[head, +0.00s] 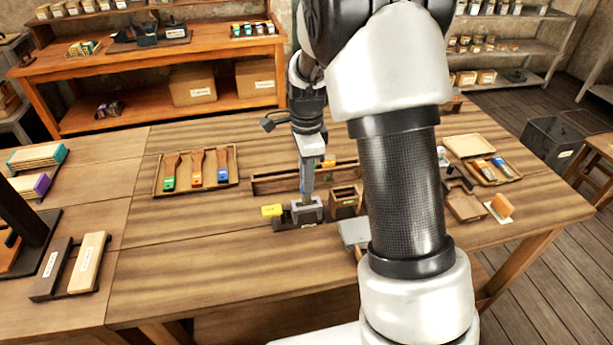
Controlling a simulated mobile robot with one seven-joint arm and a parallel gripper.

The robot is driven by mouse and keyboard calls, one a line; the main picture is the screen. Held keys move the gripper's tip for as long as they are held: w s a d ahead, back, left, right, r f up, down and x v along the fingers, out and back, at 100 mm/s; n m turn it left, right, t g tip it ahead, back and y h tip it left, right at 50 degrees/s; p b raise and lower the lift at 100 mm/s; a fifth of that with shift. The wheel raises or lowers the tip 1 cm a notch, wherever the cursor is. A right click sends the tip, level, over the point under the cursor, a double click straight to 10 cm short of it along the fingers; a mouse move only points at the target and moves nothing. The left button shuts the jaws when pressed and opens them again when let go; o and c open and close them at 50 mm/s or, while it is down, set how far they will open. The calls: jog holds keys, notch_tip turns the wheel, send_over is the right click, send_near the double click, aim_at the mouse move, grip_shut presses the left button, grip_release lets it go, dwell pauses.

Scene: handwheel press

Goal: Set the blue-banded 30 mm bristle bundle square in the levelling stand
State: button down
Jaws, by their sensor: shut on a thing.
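My gripper (308,198) points down at the middle of the workbench. Its tips are at a small grey block-like fixture (306,215) on a dark base, which looks like the levelling stand, with a yellow tag (271,210) at its left. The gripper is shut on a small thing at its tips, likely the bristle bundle. The bundle's blue band cannot be made out, nor whether it stands square or touches the stand.
A wooden tray (159,190) with three brush handles lies to the left. A small wooden box (343,205) stands just right of the gripper, and a long low wooden rack (270,184) is behind. My arm covers the bench's centre right.

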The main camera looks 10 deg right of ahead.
jog(key=shift+f+b, duration=1.15)
jog(key=shift+f, duration=0.95)
jog(key=c, duration=1.6)
grip_release()
notch_tip(320, 180, up, 18)
jog(key=shift+f+p, duration=0.25)
jog(key=shift+p, duration=0.65)
